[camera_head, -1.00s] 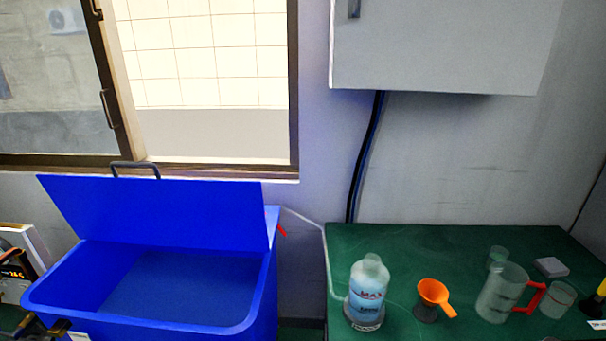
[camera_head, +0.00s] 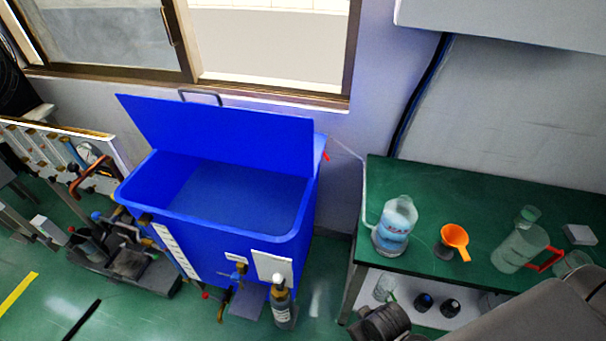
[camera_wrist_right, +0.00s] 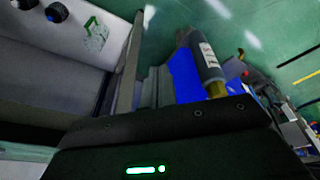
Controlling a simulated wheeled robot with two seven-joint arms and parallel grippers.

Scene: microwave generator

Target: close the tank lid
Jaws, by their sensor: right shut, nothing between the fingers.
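The blue tank (camera_head: 205,245) stands on the floor left of the bench, its top open and its inside visible. Its flat blue lid (camera_head: 215,135) stands raised at the back edge, tilted, with a dark handle (camera_head: 200,97) on its upper edge. My right gripper (camera_wrist_right: 153,88) is shut and empty. In the head view my right arm comes in at the lower right, and its dark end is low in front of the bench, right of the tank and apart from the lid. A small blue part of the tank shows in the wrist view (camera_wrist_right: 185,75). My left gripper is not in view.
A green bench (camera_head: 410,180) at the right bears a bottle (camera_head: 396,222), an orange funnel (camera_head: 454,238) and a beaker (camera_head: 520,247). A grey bottle (camera_head: 281,308) stands before the tank. Pumps and pipes (camera_head: 125,260) crowd its left. A window is behind it.

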